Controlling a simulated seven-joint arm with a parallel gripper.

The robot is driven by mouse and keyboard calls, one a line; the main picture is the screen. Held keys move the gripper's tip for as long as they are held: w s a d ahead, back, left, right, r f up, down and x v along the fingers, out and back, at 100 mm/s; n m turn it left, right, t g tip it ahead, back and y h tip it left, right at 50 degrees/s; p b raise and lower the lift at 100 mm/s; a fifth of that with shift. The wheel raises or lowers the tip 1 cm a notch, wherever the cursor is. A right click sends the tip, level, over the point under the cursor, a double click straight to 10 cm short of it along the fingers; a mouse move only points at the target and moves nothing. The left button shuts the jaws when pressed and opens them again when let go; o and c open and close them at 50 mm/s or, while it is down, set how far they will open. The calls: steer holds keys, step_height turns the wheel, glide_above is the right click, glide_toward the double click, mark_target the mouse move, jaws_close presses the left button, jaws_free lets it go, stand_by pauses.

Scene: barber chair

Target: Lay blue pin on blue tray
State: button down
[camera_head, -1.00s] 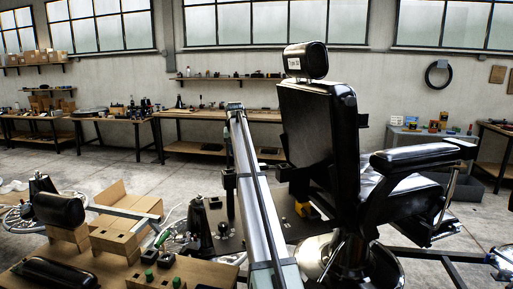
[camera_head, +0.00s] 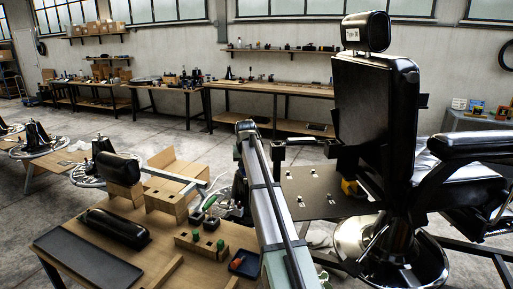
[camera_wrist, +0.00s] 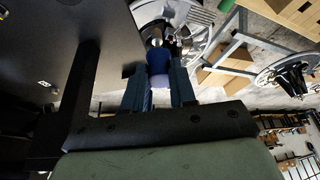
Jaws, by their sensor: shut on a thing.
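My gripper (camera_wrist: 158,84) is shut on a blue pin (camera_wrist: 158,60) in the wrist view. The pin has a blue body between the two fingers and a paler metallic end beyond them. In the head view my arm rises from the bottom centre, and neither the fingers nor the pin can be made out there. A small dark blue tray (camera_head: 236,272) lies on the wooden table at lower centre, just left of my arm. A small orange-red piece lies in it. The held pin is apart from the tray.
The wooden table (camera_head: 110,262) also bears a block with green-topped pieces (camera_head: 190,243), a black cushion (camera_head: 115,229), a dark mat (camera_head: 75,257) and wooden stands. The black barber chair (camera_head: 375,110) stands right of my arm, with a dark plate (camera_head: 310,200) beside it.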

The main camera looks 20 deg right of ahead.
steer(key=s+a+f+n, duration=0.1)
steer(key=s+a+f, duration=0.4)
steer(key=s, duration=0.4)
steer(key=s+a+f+n+y, duration=0.1)
steer(key=s+a+f, duration=0.45)
steer(key=s, duration=0.25)
steer(key=s+a+f+n, duration=0.2)
steer(key=s+a+f, duration=0.25)
steer(key=s, duration=0.45)
steer(key=shift+w+d+f+n+g+h, duration=0.15)
steer(key=shift+d+f+n+h, duration=1.35)
steer(key=shift+n, duration=3.7)
steer(key=shift+w+d+f+n+g+h, duration=0.15)
steer(key=shift+d+f+n+h, duration=0.65)
steer(key=shift+f+n, duration=2.9)
steer(key=shift+w+d+f+n+h, duration=0.3)
steer(key=shift+d+n+h, duration=0.85)
steer(key=shift+n, duration=5.55)
